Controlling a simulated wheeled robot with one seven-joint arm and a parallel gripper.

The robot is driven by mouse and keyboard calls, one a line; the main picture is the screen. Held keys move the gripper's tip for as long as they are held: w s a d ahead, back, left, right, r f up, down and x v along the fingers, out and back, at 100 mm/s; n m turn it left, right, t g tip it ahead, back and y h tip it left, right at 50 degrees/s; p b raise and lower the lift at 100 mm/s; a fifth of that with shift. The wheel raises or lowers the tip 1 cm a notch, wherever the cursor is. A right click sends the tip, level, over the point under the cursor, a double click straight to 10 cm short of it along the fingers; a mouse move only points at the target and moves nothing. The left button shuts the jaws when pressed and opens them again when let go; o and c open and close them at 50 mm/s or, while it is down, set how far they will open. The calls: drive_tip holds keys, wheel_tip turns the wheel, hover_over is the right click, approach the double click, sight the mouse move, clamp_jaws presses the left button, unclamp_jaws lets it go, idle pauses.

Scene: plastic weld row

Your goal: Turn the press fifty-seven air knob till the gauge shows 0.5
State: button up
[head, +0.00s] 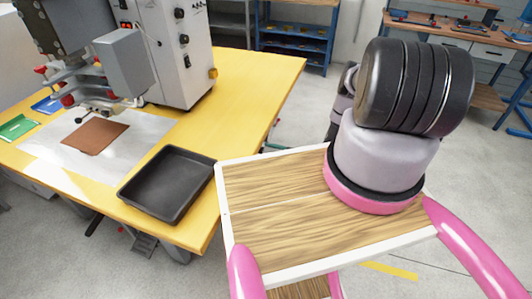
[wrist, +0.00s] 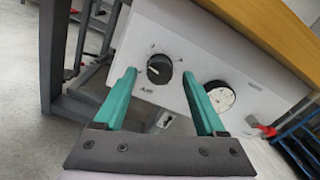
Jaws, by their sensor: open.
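In the wrist view a black round air knob (wrist: 159,69) with a pale pointer mark sits on a white panel (wrist: 190,40) under a yellow tabletop. Lettering below it seems to read AIR. A round white-faced gauge (wrist: 220,95) with a dark rim is to its right, partly behind the right finger; its reading is too small to make out. My gripper (wrist: 159,74) is open, its two teal fingers pointing at the panel, one on each side of the knob in the picture. I cannot tell whether they touch it. The head view shows neither knob, gauge nor gripper.
A press (head: 170,45) stands on the yellow table (head: 262,78), with a black tray (head: 170,182) near the table's front corner. In the wrist view a red-handled fitting (wrist: 265,129) is right of the gauge, and a grey table leg (wrist: 54,50) is at left.

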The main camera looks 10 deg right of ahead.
drive_tip(key=shift+w+a, duration=0.35)
drive_tip(key=shift+a, duration=0.2)
clamp_jaws()
drive_tip(key=shift+m, duration=0.3)
